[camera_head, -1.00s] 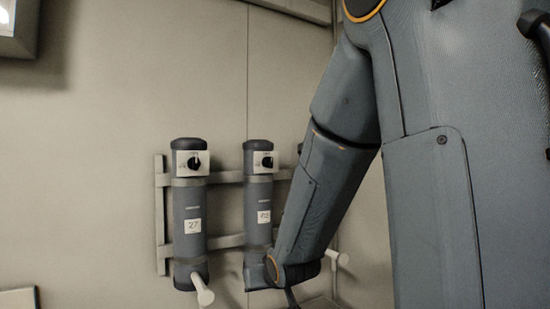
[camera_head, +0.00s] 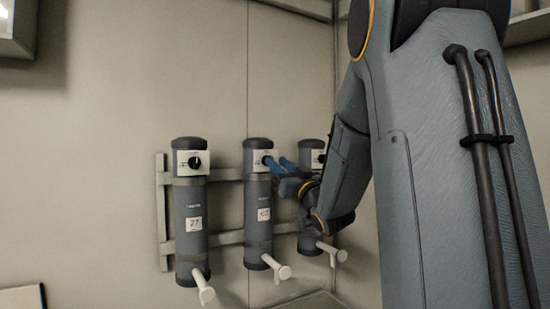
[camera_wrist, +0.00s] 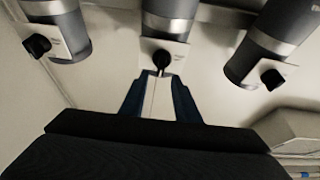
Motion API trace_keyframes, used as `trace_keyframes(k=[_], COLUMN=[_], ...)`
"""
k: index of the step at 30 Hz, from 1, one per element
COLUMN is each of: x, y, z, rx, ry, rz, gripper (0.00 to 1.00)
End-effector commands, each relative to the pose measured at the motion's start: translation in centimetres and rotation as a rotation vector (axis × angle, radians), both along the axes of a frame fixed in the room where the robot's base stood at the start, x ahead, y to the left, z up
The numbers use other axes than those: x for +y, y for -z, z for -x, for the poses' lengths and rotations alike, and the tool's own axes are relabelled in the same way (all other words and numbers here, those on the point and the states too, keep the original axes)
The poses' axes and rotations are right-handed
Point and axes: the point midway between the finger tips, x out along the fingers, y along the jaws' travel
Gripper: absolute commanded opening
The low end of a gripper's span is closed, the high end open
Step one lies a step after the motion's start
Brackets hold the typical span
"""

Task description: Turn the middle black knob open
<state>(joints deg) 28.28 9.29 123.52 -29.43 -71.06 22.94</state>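Three grey cylinders stand side by side on the wall, each with a black knob on a white plate near its top. The middle black knob (camera_wrist: 161,61) shows in the wrist view just beyond my fingertips, centred between them. In the head view the middle cylinder (camera_head: 257,235) has its white plate (camera_head: 254,160) partly behind my blue fingers. My gripper (camera_head: 274,160) is at that plate from the right, its two fingers apart. In the wrist view my gripper (camera_wrist: 160,78) has a pale gap between the fingers. Whether they touch the knob I cannot tell.
The left cylinder (camera_head: 188,240) with its knob (camera_head: 195,162) and the right cylinder (camera_head: 311,243) flank the middle one. White handles (camera_head: 205,291) stick out from the cylinder bottoms. Rails (camera_head: 226,238) hold them to the wall. A ledge lies at lower right.

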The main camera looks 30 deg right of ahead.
Motion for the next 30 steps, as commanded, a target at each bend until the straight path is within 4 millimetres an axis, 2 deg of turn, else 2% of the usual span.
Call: trace_keyframes(k=[6,17,22,30], x=[0.1,0.2,0.2,0.1], y=[-1.0,-1.1,-1.1,-1.1], z=[-2.3,-2.9,-2.9,-2.9], rx=[0.001,0.001,0.001,0.0], ry=[-0.001,0.0,0.0,0.0], rz=[-0.001,-0.001,0.0,0.024], gripper=[0.29,0.29,0.03,0.03])
